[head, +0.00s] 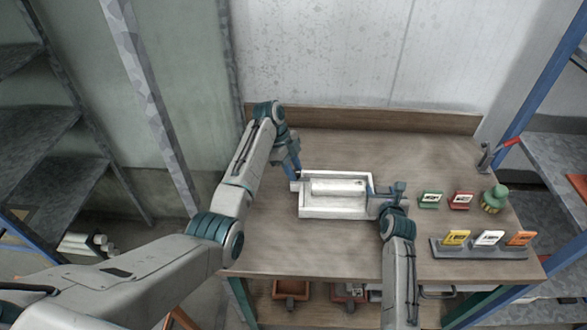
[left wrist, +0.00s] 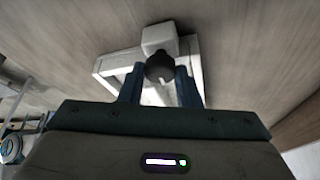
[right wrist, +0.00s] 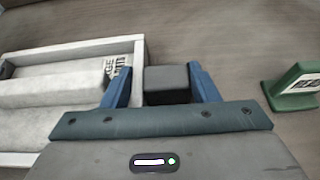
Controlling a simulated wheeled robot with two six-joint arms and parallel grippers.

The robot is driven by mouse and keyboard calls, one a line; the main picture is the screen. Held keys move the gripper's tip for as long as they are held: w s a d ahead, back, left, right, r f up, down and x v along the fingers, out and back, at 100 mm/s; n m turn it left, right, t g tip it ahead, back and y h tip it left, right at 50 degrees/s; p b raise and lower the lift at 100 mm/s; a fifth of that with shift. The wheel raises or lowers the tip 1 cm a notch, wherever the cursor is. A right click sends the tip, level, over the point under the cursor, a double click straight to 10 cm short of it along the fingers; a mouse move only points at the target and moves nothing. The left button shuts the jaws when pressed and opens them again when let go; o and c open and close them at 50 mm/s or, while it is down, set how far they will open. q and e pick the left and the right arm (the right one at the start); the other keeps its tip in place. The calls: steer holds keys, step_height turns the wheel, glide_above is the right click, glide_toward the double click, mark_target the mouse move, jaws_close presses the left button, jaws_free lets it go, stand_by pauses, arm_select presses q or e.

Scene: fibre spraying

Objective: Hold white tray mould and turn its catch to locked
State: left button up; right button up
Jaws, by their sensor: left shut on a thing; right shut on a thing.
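The white tray mould (head: 333,211) lies flat on the wooden table, a long pale block in its recess. In the left wrist view, my left gripper (left wrist: 160,78) is shut on the catch, a dark round knob (left wrist: 159,66) beside a white block at the mould's left end. A small pale mark shows on the knob; whether the catch is locked I cannot tell. In the right wrist view, my right gripper (right wrist: 160,76) is shut on a dark grey block-shaped grip (right wrist: 167,84) at the mould's right end. Blurred dark lettering shows near that end.
A grey rack (head: 478,253) with yellow, white and orange cards is nearer the front. A red-handled tool (head: 488,157) stands back right. The table behind the mould is clear.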

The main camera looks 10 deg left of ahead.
steer(key=shift+r, duration=0.1)
stand_by(0.4)
arm_select(q)
steer(key=o, duration=1)
steer(key=shift+c, duration=0.2)
steer(key=v, duration=1.1)
steer(key=shift+r, duration=0.35)
steer(key=shift+w+a, duration=0.1)
steer(key=shift+a, duration=0.05)
arm_select(e)
steer(key=o, duration=1.3)
steer(key=shift+o, duration=0.2)
